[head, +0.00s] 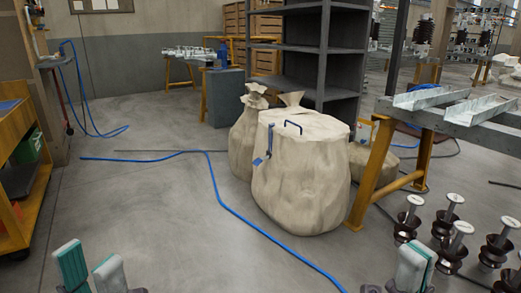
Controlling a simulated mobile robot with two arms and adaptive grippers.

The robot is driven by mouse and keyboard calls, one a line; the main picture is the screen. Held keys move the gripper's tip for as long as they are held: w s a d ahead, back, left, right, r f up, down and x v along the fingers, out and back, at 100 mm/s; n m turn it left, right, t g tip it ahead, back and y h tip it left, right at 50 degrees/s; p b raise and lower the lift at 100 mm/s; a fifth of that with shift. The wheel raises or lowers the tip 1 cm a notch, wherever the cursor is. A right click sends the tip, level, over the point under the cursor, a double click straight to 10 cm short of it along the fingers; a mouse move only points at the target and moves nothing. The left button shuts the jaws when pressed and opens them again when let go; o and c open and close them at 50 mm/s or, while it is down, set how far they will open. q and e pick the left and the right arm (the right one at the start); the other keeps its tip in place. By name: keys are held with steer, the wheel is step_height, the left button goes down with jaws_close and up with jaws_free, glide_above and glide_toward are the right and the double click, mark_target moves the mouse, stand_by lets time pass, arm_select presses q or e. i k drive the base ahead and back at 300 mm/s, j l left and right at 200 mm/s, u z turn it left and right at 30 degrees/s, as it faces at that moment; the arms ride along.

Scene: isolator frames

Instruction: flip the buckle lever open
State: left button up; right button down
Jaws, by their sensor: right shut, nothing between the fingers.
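A large beige sack-like bundle (312,190) stands on the floor in the middle of the head view. A thin upright blue-grey piece (269,141), which looks like the buckle lever, lies against its upper left front. A dark blue arched handle (292,123) is on the top, and a small blue piece (257,162) sits below the lever. My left gripper (91,261) is at the bottom left, fingers apart and empty. My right gripper (414,264) is at the bottom right, shut and empty. Both are well apart from the bundle.
A blue hose (213,186) runs across the floor. Several brown insulators (450,235) stand at the lower right. A yellow-legged bench (372,175) stands right of the bundle, a dark shelf (305,50) behind. An orange cart (22,165) is at left. Floor in front is mostly clear.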

mark_target(258, 161)
steer(key=i+l+u, duration=0.45)
steer(key=i+l, duration=0.25)
steer(key=i, duration=0.25)
steer(key=i+l+u, duration=0.5)
steer(key=i+l, duration=0.3)
steer(key=l, duration=0.15)
